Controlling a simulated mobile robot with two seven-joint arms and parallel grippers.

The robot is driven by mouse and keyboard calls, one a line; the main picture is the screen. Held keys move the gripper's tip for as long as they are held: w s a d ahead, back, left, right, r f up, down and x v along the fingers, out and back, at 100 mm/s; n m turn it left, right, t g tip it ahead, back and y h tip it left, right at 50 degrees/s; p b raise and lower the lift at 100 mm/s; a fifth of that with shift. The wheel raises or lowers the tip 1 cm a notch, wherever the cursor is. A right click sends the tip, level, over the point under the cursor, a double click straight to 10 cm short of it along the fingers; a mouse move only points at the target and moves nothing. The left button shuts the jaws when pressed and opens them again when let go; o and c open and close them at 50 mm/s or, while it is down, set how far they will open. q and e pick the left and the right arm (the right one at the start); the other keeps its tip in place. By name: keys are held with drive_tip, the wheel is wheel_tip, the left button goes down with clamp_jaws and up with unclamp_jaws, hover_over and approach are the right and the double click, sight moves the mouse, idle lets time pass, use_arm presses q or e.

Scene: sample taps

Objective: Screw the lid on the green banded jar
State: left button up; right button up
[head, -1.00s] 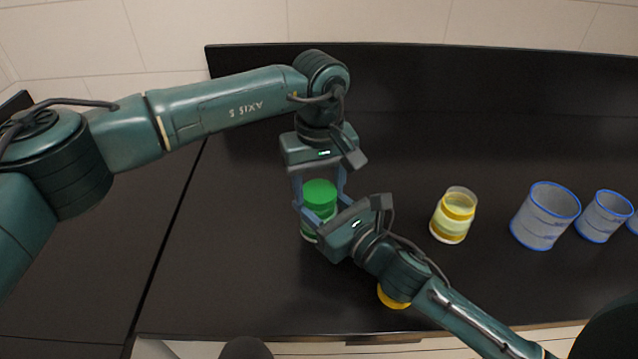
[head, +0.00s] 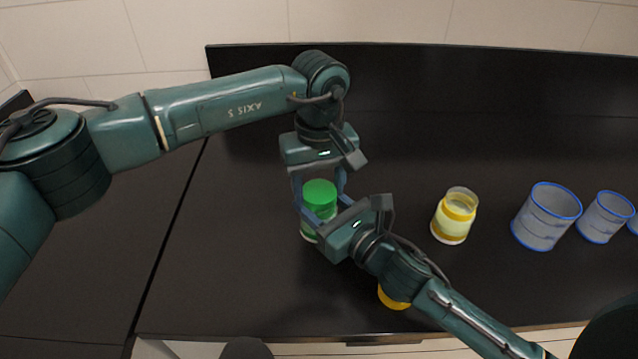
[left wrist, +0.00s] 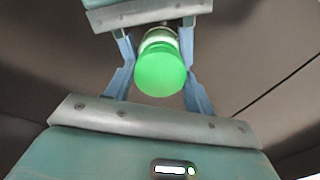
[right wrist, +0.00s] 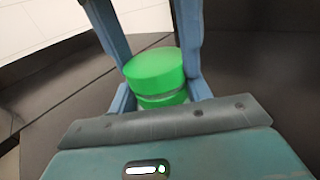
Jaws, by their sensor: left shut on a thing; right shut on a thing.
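The green banded jar (head: 309,233) stands upright on the dark worktop, partly hidden by my grippers. The green lid (head: 320,190) is on top of it, roughly level; it also shows in the left wrist view (left wrist: 160,72). In the right wrist view the lid (right wrist: 154,68) is above the jar's green band (right wrist: 163,100), with a thin grey strip between. I cannot tell how tightly it sits. My left gripper (head: 321,193) comes from behind and is shut on the lid. My right gripper (head: 326,211) comes from the front right and is shut on the jar, lower down.
A yellow banded jar (head: 454,217) stands to the right. Blue-rimmed containers (head: 545,218) stand farther right. A yellow lid (head: 392,298) lies partly under my right arm. The worktop left of the jar is clear, and a raised dark panel (head: 450,75) runs along the back.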

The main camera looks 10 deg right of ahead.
use_arm(q)
drive_tip(key=shift+s+a+f, duration=0.1)
drive_tip(key=shift+a+f, duration=0.2)
drive_tip(key=shift+f, duration=0.55)
use_arm(e)
drive_tip(key=shift+r, duration=0.5)
use_arm(q)
drive_tip(key=o, duration=0.9)
drive_tip(key=shift+c, duration=0.2)
drive_tip(key=shift+r, duration=0.1)
drive_tip(key=r, duration=0.3)
drive_tip(key=shift+d+r, duration=0.2)
use_arm(e)
drive_tip(key=shift+w+f, duration=0.15)
drive_tip(key=shift+f, duration=0.05)
use_arm(q)
drive_tip(key=shift+r, duration=0.35)
use_arm(e)
drive_tip(key=shift+f, duration=0.1)
use_arm(q)
drive_tip(key=shift+c, duration=0.4)
drive_tip(key=c, duration=0.9)
drive_tip(key=shift+f, duration=0.3)
drive_tip(key=shift+c, duration=0.2)
